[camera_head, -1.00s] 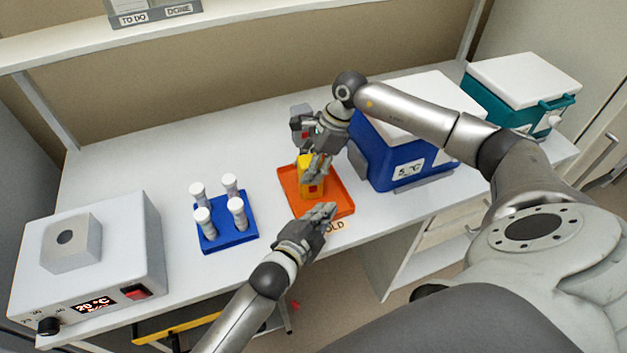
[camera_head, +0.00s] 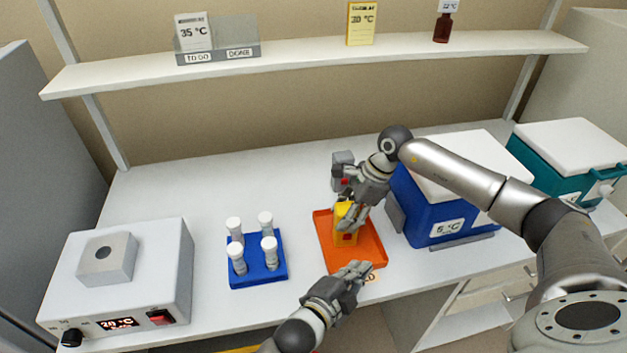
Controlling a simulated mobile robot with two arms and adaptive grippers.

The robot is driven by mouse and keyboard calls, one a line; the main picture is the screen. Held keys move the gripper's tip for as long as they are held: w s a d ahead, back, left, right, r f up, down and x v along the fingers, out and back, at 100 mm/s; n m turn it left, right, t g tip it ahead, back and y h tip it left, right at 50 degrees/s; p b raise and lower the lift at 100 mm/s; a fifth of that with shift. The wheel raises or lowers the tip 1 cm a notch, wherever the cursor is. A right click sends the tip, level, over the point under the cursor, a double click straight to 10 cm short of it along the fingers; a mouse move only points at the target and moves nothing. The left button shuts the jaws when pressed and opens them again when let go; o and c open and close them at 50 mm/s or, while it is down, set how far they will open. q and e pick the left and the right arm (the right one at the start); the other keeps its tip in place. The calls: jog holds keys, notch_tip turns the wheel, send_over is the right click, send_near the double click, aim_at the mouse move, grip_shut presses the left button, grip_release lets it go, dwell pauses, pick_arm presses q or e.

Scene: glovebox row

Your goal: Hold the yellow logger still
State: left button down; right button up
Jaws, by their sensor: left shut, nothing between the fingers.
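The yellow logger (camera_head: 346,236) stands upright on the orange tray (camera_head: 325,226), with a red patch on its front. My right gripper (camera_head: 348,212) is at the logger from above and behind, its fingers crossing the logger's upper part and hiding some of it. I cannot tell whether those fingers are closed on it. My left gripper (camera_head: 356,272) is shut and empty at the tray's front edge, in front of the logger and apart from it. It partly covers a label on the bench edge.
A blue rack (camera_head: 258,276) with several white-capped tubes stands left of the tray. A heater box (camera_head: 150,275) is at far left. A grey device (camera_head: 343,160) stands behind the tray. Blue (camera_head: 430,205) and teal (camera_head: 560,175) coolers are right. A shelf (camera_head: 300,60) runs above.

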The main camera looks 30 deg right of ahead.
jog(key=o, duration=0.4)
